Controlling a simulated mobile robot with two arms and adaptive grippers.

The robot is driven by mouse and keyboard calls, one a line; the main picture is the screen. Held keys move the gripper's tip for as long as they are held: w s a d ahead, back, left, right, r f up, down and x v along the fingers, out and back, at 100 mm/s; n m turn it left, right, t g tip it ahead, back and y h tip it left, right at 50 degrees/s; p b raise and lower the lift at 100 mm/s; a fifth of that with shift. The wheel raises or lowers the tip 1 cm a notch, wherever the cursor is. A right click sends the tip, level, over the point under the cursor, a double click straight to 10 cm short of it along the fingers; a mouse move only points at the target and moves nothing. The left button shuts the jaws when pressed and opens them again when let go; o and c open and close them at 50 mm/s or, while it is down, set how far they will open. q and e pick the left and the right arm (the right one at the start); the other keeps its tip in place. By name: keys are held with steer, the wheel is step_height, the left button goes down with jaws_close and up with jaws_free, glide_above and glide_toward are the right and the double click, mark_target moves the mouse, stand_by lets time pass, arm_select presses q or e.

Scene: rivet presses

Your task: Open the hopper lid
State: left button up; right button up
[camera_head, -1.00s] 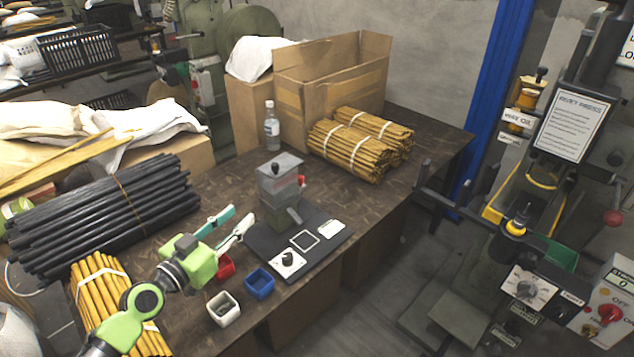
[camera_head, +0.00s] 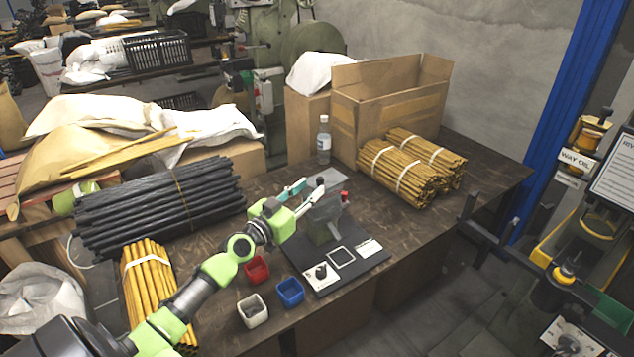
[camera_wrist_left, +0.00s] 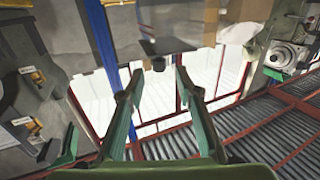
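The hopper (camera_head: 325,211) is a small grey unit on the dark base plate on the workbench. Its flat grey lid (camera_head: 334,176) is at the top, partly covered by my gripper, and has a dark knob. I cannot tell from the head view whether the lid is raised. My left gripper (camera_head: 311,186) is at the lid's left side, fingers pointing towards it. In the left wrist view its two fingers (camera_wrist_left: 160,74) are apart, with a dark knob-like part (camera_wrist_left: 158,64) just beyond the gap and a grey plate above. My right gripper is not in view.
Red (camera_head: 256,269), white (camera_head: 253,311) and blue (camera_head: 290,292) bins stand in front of the hopper. A bottle (camera_head: 323,142) and cardboard box (camera_head: 390,105) stand behind it. Yellow rod bundles (camera_head: 405,172) lie to its right, black rods (camera_head: 160,205) left.

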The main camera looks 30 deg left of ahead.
mark_target(318, 182)
arm_select(q)
steer(key=shift+w, duration=2.1)
steer(key=shift+d, duration=0.1)
jaws_close()
